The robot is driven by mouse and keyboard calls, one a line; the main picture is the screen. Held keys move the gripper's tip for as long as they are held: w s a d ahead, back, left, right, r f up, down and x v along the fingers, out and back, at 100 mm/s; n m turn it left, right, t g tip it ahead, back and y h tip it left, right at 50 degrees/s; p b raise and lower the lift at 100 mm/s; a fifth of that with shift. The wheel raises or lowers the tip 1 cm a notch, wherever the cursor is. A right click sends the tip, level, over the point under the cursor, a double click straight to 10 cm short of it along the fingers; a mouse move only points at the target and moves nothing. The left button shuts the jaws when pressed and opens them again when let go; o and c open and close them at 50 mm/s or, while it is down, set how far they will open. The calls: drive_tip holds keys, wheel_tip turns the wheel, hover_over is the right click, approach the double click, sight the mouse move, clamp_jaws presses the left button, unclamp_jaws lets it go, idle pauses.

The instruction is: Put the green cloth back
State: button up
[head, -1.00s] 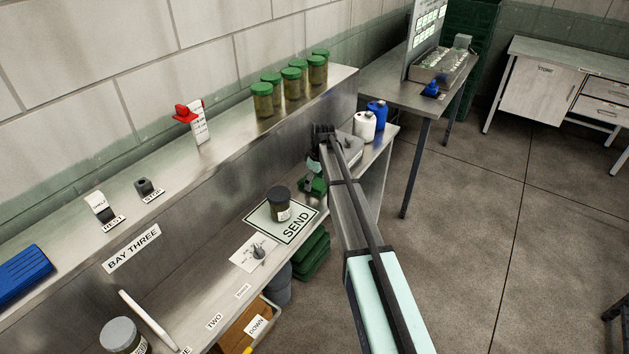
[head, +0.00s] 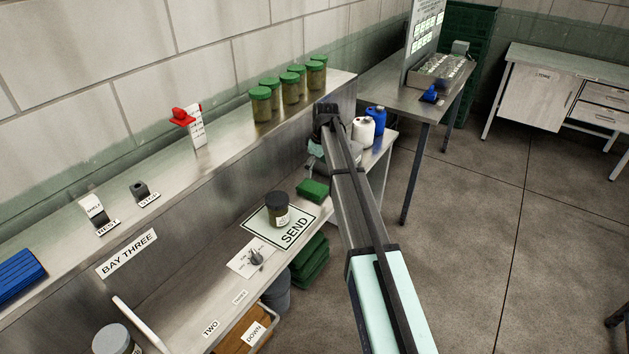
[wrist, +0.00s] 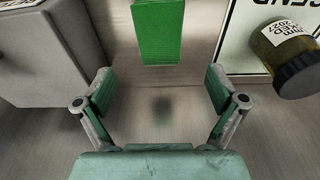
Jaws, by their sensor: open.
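The green cloth (head: 313,189) lies as a folded block on the steel bench, just behind the SEND mat (head: 309,221). In the wrist view the cloth (wrist: 157,30) is at the top middle, beyond my fingertips and apart from them. My gripper (wrist: 160,98) is open and empty, with bare bench and a soft shadow between its fingers. In the head view my gripper (head: 314,158) is above the bench beyond the cloth, partly hidden by my arm.
A dark-lidded jar (head: 278,210) stands on the mat; it also shows in the wrist view (wrist: 288,50). A grey box (wrist: 45,60) is left of my fingers. White (head: 363,131) and blue bottles (head: 376,117) stand at the bench's far end. Green-lidded jars (head: 291,85) line the upper shelf.

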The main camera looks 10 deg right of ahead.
drive_tip(key=shift+s+d+r, duration=0.15)
drive_tip(key=shift+r, duration=1.4)
